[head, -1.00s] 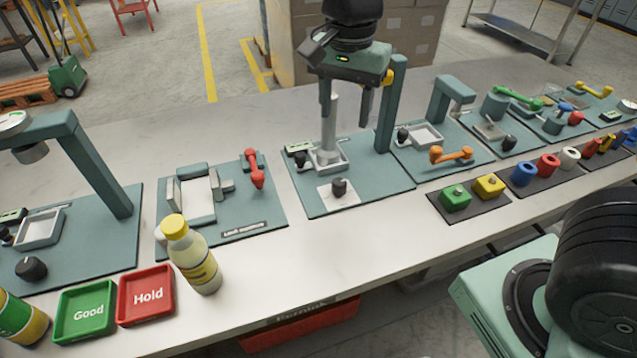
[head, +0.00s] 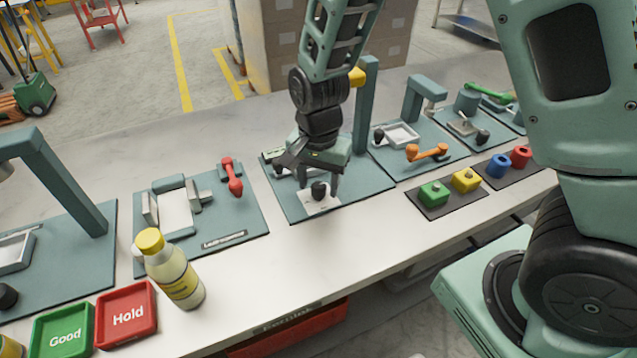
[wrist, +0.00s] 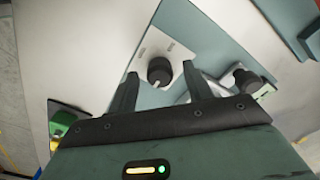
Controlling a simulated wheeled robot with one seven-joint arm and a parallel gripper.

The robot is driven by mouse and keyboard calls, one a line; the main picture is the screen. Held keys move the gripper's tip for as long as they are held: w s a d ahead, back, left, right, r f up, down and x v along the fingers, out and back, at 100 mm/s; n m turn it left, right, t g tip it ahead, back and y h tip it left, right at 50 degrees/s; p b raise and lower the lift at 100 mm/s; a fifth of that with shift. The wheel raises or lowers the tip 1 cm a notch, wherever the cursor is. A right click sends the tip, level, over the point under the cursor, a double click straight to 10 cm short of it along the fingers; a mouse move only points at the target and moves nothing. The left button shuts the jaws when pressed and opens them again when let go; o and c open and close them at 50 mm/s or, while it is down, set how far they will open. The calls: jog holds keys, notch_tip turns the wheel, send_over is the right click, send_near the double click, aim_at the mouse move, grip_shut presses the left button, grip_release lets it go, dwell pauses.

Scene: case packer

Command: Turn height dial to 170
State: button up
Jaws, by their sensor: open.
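The dial is a black knob (head: 319,190) on a white plate (head: 318,206) at the front of a teal station board (head: 368,186). In the wrist view the knob (wrist: 160,70) carries a pale pointer line, and its white plate (wrist: 146,44) has small marks too blurred to read. My gripper (head: 306,192) points down over this board, just behind the knob in the head view. In the wrist view my gripper (wrist: 160,88) is open and empty, with the knob beyond and between its fingertips, not gripped. The head view cannot show whether a finger touches it.
A second black knob (wrist: 246,80) stands near the right finger in the wrist view. A teal post (head: 366,105) rises behind my gripper. A red-handled fixture (head: 232,178) is at left, a bottle (head: 173,270) nearer. Green (head: 433,193) and yellow (head: 466,180) blocks are at right.

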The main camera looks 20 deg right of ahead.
jog(key=shift+f, duration=0.35)
jog(key=c, duration=1)
jog(key=shift+o, duration=0.2)
